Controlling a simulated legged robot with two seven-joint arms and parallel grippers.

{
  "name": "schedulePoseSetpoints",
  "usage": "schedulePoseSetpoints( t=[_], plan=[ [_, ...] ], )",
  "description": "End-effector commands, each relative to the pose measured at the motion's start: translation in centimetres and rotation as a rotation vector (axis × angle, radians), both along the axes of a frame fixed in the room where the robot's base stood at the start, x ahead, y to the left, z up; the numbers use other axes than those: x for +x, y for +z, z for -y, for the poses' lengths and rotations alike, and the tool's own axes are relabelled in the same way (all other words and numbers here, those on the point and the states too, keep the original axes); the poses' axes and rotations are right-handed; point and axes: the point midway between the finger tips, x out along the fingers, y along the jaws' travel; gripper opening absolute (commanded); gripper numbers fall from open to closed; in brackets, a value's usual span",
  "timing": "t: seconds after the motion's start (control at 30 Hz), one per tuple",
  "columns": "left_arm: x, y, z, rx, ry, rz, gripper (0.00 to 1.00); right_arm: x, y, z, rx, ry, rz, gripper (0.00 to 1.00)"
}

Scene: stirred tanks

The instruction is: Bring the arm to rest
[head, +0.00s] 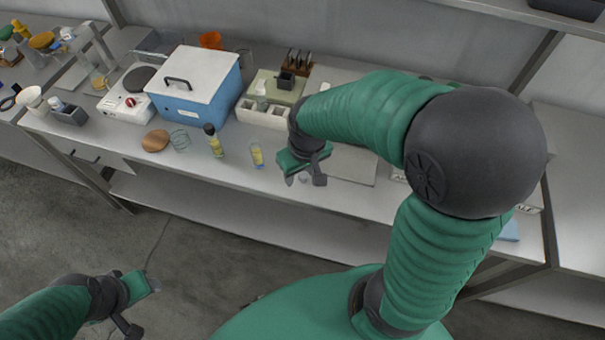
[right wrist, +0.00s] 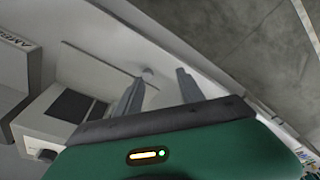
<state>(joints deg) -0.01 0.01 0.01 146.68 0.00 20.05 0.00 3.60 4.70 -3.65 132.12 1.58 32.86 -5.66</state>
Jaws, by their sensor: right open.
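My right arm (head: 369,112) is green with dark joints and reaches from the lower right over the bench. My right gripper (head: 304,180) is at the bench's front edge, pointing down, open, with nothing seen between its fingers. In the right wrist view its two grey fingers (right wrist: 160,92) stand apart over a pale surface.
The grey bench (head: 210,175) holds a blue box with a white lid (head: 194,88), a hot plate (head: 134,92), a yellow-labelled bottle (head: 213,140), a small glass with yellow contents (head: 257,156) and a green-topped rack (head: 273,90). The floor (head: 220,255) in front is clear.

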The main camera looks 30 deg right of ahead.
Motion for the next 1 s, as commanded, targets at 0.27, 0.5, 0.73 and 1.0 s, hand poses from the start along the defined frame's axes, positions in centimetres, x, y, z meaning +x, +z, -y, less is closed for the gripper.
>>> schedulePoseSetpoints(
  t=[0.27,0.5,0.73,1.0],
  plan=[
    [0.0,0.0,0.0,0.0,0.0,0.0,0.53,-5.0,-3.1,-4.1,0.003,0.05,0.053,0.46],
    [0.0,0.0,0.0,0.0,0.0,0.0,0.53,-4.9,-3.1,-4.0,0.003,0.049,0.051,0.46],
    [0.0,0.0,0.0,0.0,0.0,0.0,0.53,-4.9,-3.1,-4.0,0.003,0.05,0.051,0.46],
    [0.0,0.0,0.0,0.0,0.0,0.0,0.53,-4.9,-3.1,-4.0,0.003,0.05,0.051,0.46]
  ],
)
